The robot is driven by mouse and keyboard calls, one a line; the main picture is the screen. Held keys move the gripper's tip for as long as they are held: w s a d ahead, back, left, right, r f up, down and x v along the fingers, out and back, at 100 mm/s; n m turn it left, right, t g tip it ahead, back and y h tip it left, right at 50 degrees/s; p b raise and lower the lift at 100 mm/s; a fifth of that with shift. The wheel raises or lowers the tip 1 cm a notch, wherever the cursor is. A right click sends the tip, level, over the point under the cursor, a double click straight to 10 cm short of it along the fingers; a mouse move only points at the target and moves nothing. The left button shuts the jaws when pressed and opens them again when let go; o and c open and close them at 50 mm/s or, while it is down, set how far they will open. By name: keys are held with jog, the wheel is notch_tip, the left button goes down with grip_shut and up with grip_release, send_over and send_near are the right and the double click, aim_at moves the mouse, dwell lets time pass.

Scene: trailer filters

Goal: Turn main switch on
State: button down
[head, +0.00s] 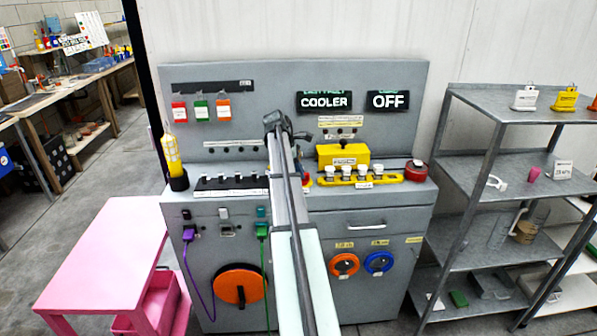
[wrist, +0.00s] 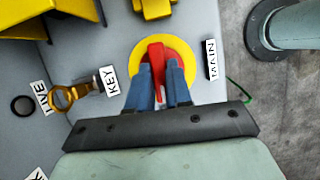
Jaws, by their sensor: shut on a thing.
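The main switch is a red lever handle (wrist: 155,52) on a round yellow plate (wrist: 186,56), beside a label reading MAIN (wrist: 211,59) in the wrist view. My gripper (wrist: 157,76) has its two blue fingers on either side of the red handle and is shut on it. The lower part of the handle is partly hidden between the fingers. In the head view my arm covers most of this spot on the grey console (head: 378,220). A display there reads OFF (head: 388,101).
A brass key (wrist: 66,96) stands left of the switch by a KEY label (wrist: 108,80). A COOLER display (head: 324,102) is on the back panel. A pink table (head: 105,250) stands left, and a grey metal shelf (head: 520,110) stands right.

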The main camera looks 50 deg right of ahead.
jog(key=m, duration=0.2)
jog(key=m+g+y, duration=0.1)
jog(key=m, duration=0.1)
jog(key=shift+w+d, duration=0.15)
jog(key=shift+d, duration=0.05)
jog(key=shift+m+y, duration=1)
jog(key=shift+m, duration=1.1)
jog(key=c, duration=1)
grip_release()
jog(key=shift+c, duration=0.2)
